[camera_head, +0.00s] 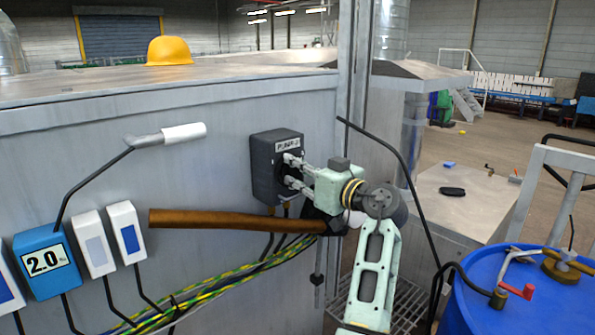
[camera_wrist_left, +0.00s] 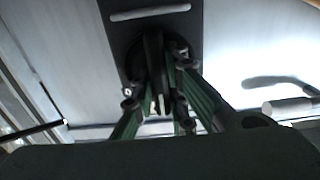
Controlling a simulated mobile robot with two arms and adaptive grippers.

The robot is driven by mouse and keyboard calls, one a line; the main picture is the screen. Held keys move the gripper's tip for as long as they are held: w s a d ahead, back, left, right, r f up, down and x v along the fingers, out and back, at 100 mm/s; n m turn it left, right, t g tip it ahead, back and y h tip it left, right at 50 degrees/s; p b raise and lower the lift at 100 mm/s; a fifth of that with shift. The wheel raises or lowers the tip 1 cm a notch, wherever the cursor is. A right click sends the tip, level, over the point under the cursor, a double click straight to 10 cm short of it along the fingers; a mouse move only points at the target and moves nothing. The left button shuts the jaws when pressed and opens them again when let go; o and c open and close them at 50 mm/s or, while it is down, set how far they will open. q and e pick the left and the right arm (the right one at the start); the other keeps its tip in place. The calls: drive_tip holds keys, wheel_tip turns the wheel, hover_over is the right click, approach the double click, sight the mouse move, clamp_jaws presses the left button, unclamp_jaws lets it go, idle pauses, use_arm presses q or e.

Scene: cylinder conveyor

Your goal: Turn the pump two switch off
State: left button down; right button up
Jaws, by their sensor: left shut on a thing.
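The pump switch is a dark grey box (camera_head: 263,160) on the metal cabinet wall, with a small white label at its top; the label's number is too small to read surely. My left gripper (camera_head: 288,171) is at the front of the box, its fingers one above the other and shut on the switch's knob. In the left wrist view the dark box (camera_wrist_left: 118,38) fills the top middle, and the dark knob (camera_wrist_left: 153,55) shows between the green fingers of my left gripper (camera_wrist_left: 158,90). The fingers partly hide the knob. My right gripper is not in view.
A brown pipe (camera_head: 230,220) and yellow-green cables (camera_head: 215,292) run below the box. A white-gripped lever (camera_head: 183,133) and a blue 2.0 meter (camera_head: 47,262) are to the left. A yellow helmet (camera_head: 169,51) sits on the cabinet. A blue barrel (camera_head: 520,300) stands at the right.

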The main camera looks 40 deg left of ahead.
use_arm(q)
drive_tip(key=shift+m, duration=0.3)
drive_tip(key=m, duration=0.3)
drive_tip(key=shift+w, duration=0.15)
drive_tip(key=m, duration=0.4)
drive_tip(key=shift+w+m, duration=0.15)
drive_tip(key=shift+m, duration=0.15)
drive_tip(key=m+p, duration=0.2)
drive_tip(key=m, duration=0.2)
drive_tip(key=shift+w+f+m, duration=0.1)
drive_tip(key=shift+w+m, duration=0.05)
drive_tip(key=shift+m, duration=0.15)
drive_tip(key=m+p, duration=0.2)
drive_tip(key=m, duration=0.1)
drive_tip(key=shift+d+f, duration=0.1)
drive_tip(key=shift+f, duration=0.05)
drive_tip(key=shift+f+m+p, duration=0.15)
drive_tip(key=shift+m+p, duration=0.6)
drive_tip(key=shift+m, duration=0.15)
drive_tip(key=shift+f, duration=0.1)
drive_tip(key=c, duration=1.7)
unclamp_jaws()
drive_tip(key=shift+c, duration=0.2)
